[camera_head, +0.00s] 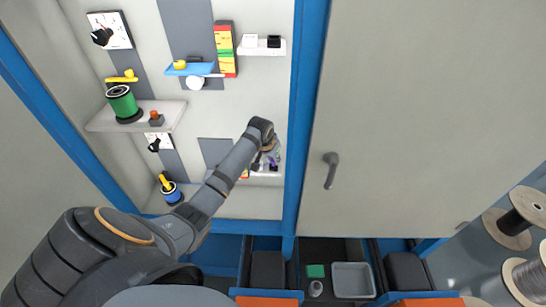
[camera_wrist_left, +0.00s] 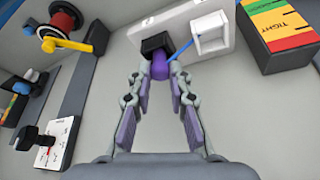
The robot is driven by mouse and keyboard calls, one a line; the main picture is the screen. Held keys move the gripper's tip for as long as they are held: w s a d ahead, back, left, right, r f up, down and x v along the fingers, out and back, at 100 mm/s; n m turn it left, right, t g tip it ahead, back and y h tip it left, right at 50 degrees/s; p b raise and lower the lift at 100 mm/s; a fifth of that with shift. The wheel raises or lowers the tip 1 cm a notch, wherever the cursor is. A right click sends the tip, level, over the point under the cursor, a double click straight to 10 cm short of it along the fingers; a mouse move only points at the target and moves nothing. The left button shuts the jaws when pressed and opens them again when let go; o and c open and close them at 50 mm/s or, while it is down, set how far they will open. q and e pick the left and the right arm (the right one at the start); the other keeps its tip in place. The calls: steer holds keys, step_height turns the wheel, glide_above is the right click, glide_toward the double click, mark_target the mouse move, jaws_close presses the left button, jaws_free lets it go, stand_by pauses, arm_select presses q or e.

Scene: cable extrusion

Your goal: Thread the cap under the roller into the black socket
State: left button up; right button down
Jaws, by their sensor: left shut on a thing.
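In the left wrist view, my left gripper (camera_wrist_left: 160,75) has its fingertips closed around a small purple cap (camera_wrist_left: 159,66). A thin blue cable (camera_wrist_left: 182,49) runs up to the right from beside the cap. The cap is right in front of the black socket (camera_wrist_left: 153,45) on a white shelf (camera_wrist_left: 184,18); I cannot tell whether it has entered. In the head view my left gripper (camera_head: 269,160) is at the lower right of the panel, hiding most of the socket and cap. I cannot clearly pick out the roller.
A white hollow block (camera_wrist_left: 210,36) stands just right of the socket. A coloured gauge (camera_wrist_left: 280,28) is farther right. A red spool (camera_wrist_left: 62,20) and a dial (camera_wrist_left: 47,145) are at left. In the head view, a green spool (camera_head: 122,103) stands on a ledge.

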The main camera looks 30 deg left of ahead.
arm_select(q)
steer(key=shift+f, duration=0.35)
stand_by(0.5)
steer(key=o, duration=0.9)
steer(key=v, duration=1.2)
steer(key=o, duration=1.1)
steer(key=shift+c, duration=0.2)
